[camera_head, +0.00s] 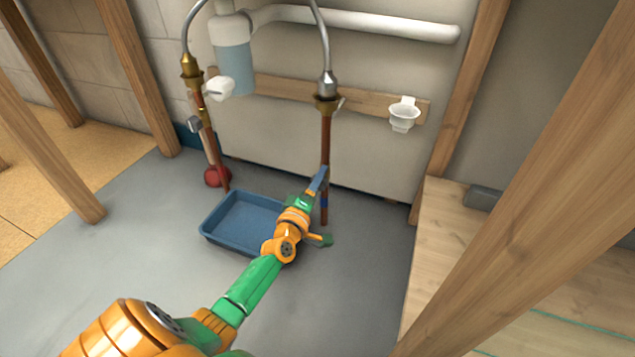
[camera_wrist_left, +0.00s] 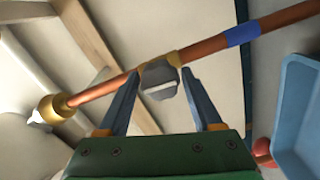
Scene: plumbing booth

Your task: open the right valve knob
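The right copper pipe (camera_head: 326,140) runs down the wall from a brass fitting (camera_head: 327,102) and has a blue band near its lower end. In the wrist view the pipe (camera_wrist_left: 270,25) crosses at a slant, and the grey right valve knob (camera_wrist_left: 159,80) sits on it at a brass collar. My left gripper (camera_head: 320,180) is at this pipe and hides the knob in the head view. In the wrist view the left gripper (camera_wrist_left: 160,77) is open, with one finger on each side of the knob. Finger contact with the knob is unclear. My right gripper is out of view.
A blue tray (camera_head: 232,218) lies on the floor below the pipes. The left pipe carries a grey knob (camera_head: 194,125), with a red round object (camera_head: 216,176) near its foot. A white cup-shaped holder (camera_head: 404,115) hangs at right. Wooden posts (camera_head: 545,150) stand on both sides.

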